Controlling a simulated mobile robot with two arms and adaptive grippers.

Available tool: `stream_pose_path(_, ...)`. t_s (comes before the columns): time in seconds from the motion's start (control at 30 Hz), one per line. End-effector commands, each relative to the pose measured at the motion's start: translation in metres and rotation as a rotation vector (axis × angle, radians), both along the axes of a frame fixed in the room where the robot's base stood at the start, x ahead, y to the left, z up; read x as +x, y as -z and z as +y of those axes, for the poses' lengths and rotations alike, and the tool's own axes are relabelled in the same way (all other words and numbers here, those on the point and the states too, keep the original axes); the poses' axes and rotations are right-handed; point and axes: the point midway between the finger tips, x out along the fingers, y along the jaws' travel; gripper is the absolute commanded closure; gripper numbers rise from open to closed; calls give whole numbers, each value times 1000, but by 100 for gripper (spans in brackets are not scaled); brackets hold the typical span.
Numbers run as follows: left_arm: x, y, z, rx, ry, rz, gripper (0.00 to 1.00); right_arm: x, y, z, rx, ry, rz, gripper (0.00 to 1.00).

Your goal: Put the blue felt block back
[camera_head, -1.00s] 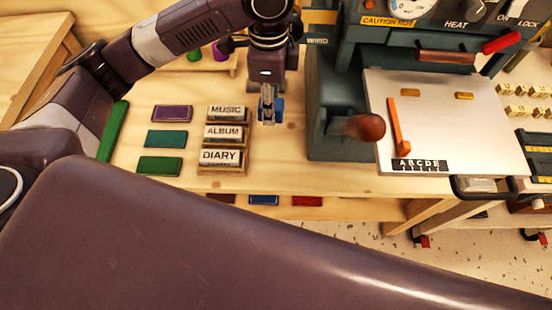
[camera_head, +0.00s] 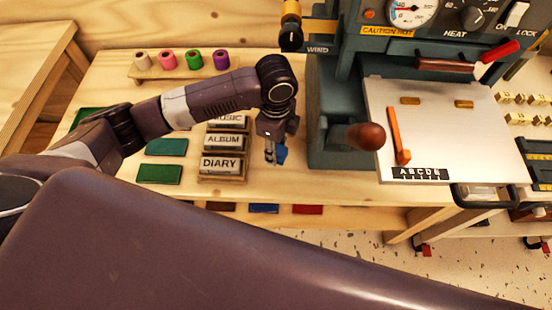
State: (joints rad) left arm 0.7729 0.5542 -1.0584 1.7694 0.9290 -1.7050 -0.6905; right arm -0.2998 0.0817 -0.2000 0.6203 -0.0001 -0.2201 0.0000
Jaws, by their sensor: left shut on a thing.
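My left gripper (camera_head: 271,155) points down above the front part of the wooden table, just right of the DIARY block. I cannot tell whether the block touches the table. My right gripper is not in view.
Labelled MUSIC, ALBUM (camera_head: 223,141) and DIARY (camera_head: 220,165) blocks stand left of the gripper, beside green pieces (camera_head: 160,174). A foil press (camera_head: 340,150) with a round-knobbed handle (camera_head: 367,136) stands right. Foil rolls (camera_head: 194,60) stand behind. Blue (camera_head: 264,208) and red (camera_head: 307,209) pieces lie below the table's front edge.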

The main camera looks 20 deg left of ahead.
Motion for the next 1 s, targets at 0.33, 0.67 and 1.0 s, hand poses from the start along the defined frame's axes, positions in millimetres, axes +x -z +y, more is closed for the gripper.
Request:
stream_pose_path(0.33, 0, 40, 0, 1, -1, 2, 91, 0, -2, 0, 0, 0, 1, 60)
stream_pose_path(0.67, 0, 61, 0, 0, 0, -2, 91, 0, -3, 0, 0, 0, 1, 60)
stream_pose_path(1.0, 0, 64, 0, 0, 0, -1, 58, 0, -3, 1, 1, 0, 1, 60)
